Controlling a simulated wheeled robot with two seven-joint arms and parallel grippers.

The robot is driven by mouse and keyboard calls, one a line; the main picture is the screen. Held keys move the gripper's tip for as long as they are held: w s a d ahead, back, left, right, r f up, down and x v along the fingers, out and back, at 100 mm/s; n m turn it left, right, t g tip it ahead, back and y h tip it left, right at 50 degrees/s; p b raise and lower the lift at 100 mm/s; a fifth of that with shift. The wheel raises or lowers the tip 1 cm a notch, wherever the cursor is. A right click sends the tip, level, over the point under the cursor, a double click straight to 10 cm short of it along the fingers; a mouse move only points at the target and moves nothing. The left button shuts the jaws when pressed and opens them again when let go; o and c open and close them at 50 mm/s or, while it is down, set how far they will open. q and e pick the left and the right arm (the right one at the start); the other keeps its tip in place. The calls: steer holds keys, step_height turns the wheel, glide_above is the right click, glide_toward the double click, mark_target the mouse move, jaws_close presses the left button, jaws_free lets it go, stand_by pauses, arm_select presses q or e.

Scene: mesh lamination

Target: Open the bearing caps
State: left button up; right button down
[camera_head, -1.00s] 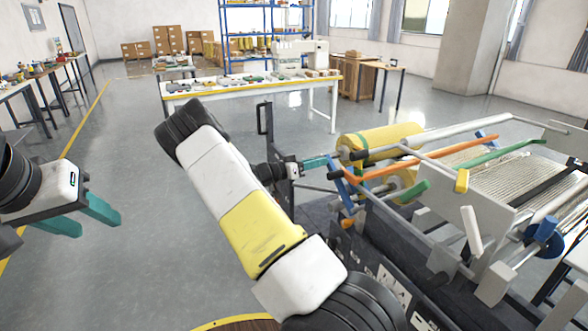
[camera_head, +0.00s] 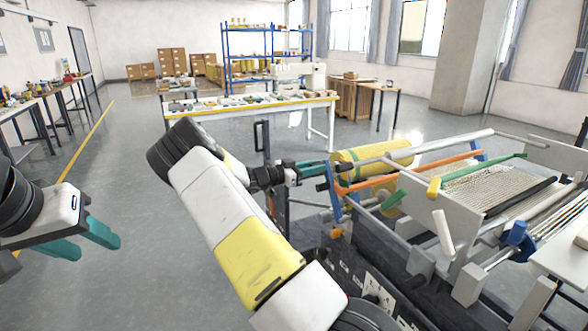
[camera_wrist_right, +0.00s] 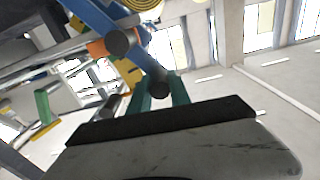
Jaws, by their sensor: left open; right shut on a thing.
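The machine (camera_head: 350,262) on the right carries a yellow roll (camera_head: 375,157). A blue bar (camera_head: 333,198), apparently a bearing cap, stands near the roll's left end. In the right wrist view, the blue bar (camera_wrist_right: 135,45) has dark round knobs. My right gripper (camera_head: 322,168) reaches the bar's upper end. Its teal fingers (camera_wrist_right: 160,92) close on a knob (camera_wrist_right: 160,84) in the wrist view. Another blue part (camera_head: 480,150) shows at the roll's far end. My left gripper (camera_head: 88,240) is open and empty at the left, away from the machine.
A long table (camera_head: 240,118) with small parts stands behind. Bare grey floor (camera_head: 125,180) lies around my left gripper.

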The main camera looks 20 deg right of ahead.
steer(key=shift+r, duration=0.1)
steer(key=c, duration=1.2)
jaws_free()
steer(key=a, duration=0.7)
steer(key=shift+s+a, duration=0.35)
